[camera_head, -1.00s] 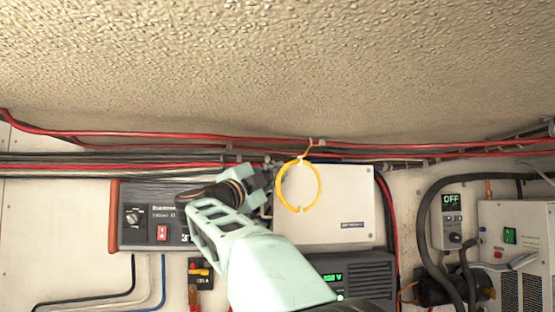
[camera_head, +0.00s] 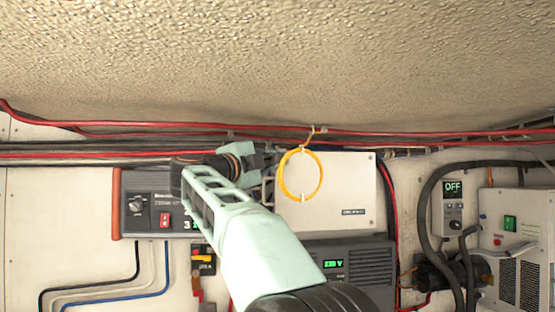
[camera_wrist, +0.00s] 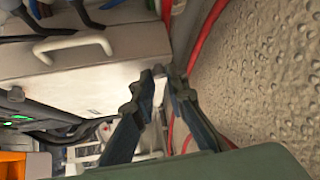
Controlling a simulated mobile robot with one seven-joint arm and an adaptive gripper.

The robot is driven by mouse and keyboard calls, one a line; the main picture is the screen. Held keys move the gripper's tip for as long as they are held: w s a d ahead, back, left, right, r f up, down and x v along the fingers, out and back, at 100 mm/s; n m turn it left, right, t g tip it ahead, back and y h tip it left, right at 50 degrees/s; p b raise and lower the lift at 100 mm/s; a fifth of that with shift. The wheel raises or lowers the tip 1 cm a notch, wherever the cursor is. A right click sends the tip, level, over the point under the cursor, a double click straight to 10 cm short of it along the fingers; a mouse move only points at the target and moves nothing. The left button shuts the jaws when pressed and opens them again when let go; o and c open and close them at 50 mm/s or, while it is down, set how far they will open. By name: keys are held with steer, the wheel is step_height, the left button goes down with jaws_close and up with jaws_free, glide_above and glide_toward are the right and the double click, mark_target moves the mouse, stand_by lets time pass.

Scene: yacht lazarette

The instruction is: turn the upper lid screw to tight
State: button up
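A white box with a flat lid (camera_head: 345,195) is fixed to the wall in the head view, with a dark label at its lower right. No lid screw can be made out; part of the lid is behind a yellow ring, and its left edge is close to my gripper. My gripper (camera_head: 265,163) is at the box's upper left edge, but contact cannot be judged. In the wrist view my gripper (camera_wrist: 164,78) has its two dark fingers converging, with a narrow gap and nothing clearly held. A pale panel (camera_wrist: 100,80) lies beyond them to the left.
A yellow cable ring (camera_head: 321,178) hangs before the box. Red cables (camera_head: 400,133) run above it under the rough ceiling. A dark unit with a green display (camera_head: 365,265) sits below, a grey control unit (camera_head: 140,220) to the left. A pale handle-like bar (camera_wrist: 75,42) shows in the wrist view.

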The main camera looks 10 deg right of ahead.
steer(key=o, duration=0.4)
steer(key=shift+d, duration=0.1)
steer(key=v, duration=1.2)
